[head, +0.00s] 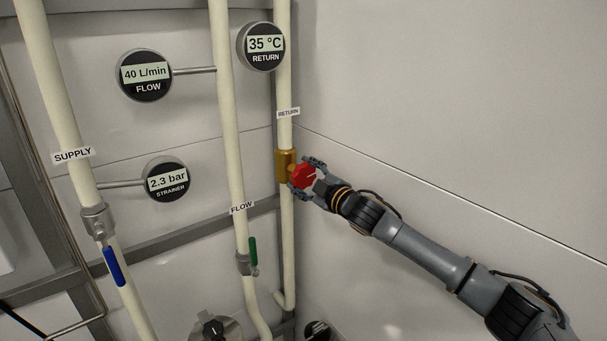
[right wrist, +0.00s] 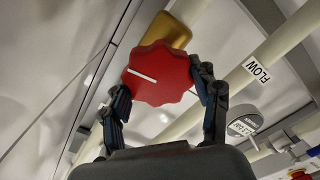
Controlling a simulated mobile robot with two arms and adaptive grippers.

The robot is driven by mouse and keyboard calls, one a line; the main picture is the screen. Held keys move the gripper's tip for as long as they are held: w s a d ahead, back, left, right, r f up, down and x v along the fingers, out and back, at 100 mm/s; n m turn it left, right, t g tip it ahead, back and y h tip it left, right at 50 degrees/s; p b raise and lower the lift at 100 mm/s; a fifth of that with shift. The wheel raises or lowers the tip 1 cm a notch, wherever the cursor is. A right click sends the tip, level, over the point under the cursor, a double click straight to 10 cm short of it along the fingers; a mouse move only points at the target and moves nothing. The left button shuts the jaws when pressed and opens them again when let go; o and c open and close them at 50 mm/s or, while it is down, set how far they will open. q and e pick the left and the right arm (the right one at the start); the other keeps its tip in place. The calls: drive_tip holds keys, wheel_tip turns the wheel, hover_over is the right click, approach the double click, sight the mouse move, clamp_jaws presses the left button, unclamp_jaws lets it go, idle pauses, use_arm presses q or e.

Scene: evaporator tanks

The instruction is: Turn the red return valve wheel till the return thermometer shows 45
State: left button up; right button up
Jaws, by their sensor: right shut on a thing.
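The red return valve wheel (head: 304,177) sits on a brass valve body (head: 284,165) on the return pipe (head: 285,90). My right gripper (head: 308,178) is shut on the wheel. In the right wrist view the red wheel (right wrist: 160,76) has a scalloped rim and a white mark line, and the fingers (right wrist: 163,95) touch it on both sides. The brass body (right wrist: 170,32) shows behind it. The return thermometer (head: 263,46) reads 35 °C. My left gripper is not in view.
The flow gauge (head: 145,75) reads 40 L/min and the strainer gauge (head: 168,182) reads 2.3 bar. A blue lever (head: 115,266) is on the supply pipe and a green lever (head: 253,251) on the flow pipe. The wall right of the return pipe is bare.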

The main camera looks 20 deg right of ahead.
drive_tip(key=shift+f+n, duration=0.1)
drive_tip(key=shift+n, duration=0.2)
idle(0.4)
drive_tip(key=o, duration=1.2)
drive_tip(key=shift+c, duration=0.2)
